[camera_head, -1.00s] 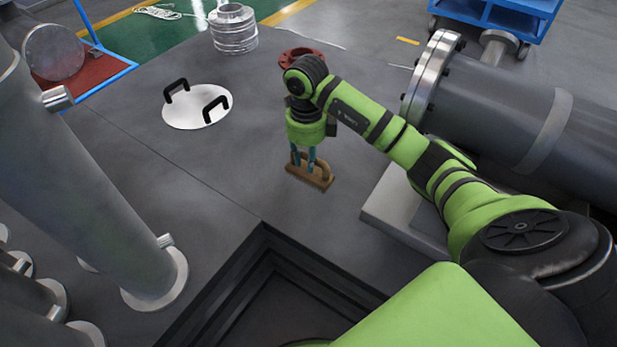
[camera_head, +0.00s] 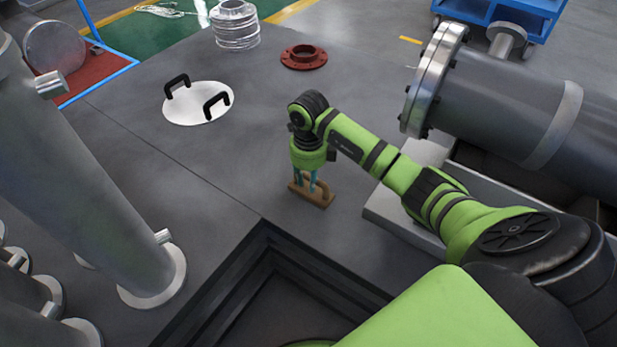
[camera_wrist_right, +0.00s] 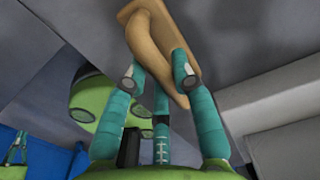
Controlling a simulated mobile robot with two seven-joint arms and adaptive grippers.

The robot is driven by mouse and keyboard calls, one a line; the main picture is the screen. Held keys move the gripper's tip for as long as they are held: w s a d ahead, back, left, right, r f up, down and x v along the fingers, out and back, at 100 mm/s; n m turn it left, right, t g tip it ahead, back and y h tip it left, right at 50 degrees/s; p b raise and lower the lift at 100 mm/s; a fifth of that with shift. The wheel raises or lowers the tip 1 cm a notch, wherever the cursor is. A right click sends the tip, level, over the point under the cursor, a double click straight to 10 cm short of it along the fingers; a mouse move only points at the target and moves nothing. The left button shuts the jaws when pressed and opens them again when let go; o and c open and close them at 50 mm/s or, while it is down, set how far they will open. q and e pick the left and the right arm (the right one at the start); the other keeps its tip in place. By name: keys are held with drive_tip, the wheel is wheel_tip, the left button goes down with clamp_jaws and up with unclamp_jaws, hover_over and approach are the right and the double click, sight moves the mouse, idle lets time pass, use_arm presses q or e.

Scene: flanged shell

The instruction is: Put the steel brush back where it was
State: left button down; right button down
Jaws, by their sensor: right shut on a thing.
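The steel brush (camera_head: 322,201), with a brown wooden body and a raised loop handle, is in the middle of the head view. My right gripper (camera_head: 310,184) is above it with teal fingers shut on its handle. In the right wrist view the brush (camera_wrist_right: 150,35) shows tan, with the fingers of the gripper (camera_wrist_right: 158,78) on either side of its handle. I cannot tell whether the brush's underside touches the dark floor or hangs just above it. My left gripper is not in view.
A red flange (camera_head: 304,57) lies behind the arm. A white round plate with black handles (camera_head: 190,112) lies to the left. A square pit (camera_head: 262,290) opens in front. A large flanged grey pipe (camera_head: 510,100) is at right. Floor around the brush is clear.

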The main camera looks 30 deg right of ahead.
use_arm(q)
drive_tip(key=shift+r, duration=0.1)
use_arm(e)
drive_tip(key=shift+f, duration=0.15)
drive_tip(key=c, duration=1)
unclamp_jaws()
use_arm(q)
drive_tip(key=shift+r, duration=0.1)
use_arm(e)
drive_tip(key=shift+r, duration=0.2)
use_arm(q)
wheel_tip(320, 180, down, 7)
drive_tip(key=p, duration=0.2)
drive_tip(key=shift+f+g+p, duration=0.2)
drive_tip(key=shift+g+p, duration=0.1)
drive_tip(key=shift+p, duration=0.1)
use_arm(e)
wheel_tip(320, 180, up, 12)
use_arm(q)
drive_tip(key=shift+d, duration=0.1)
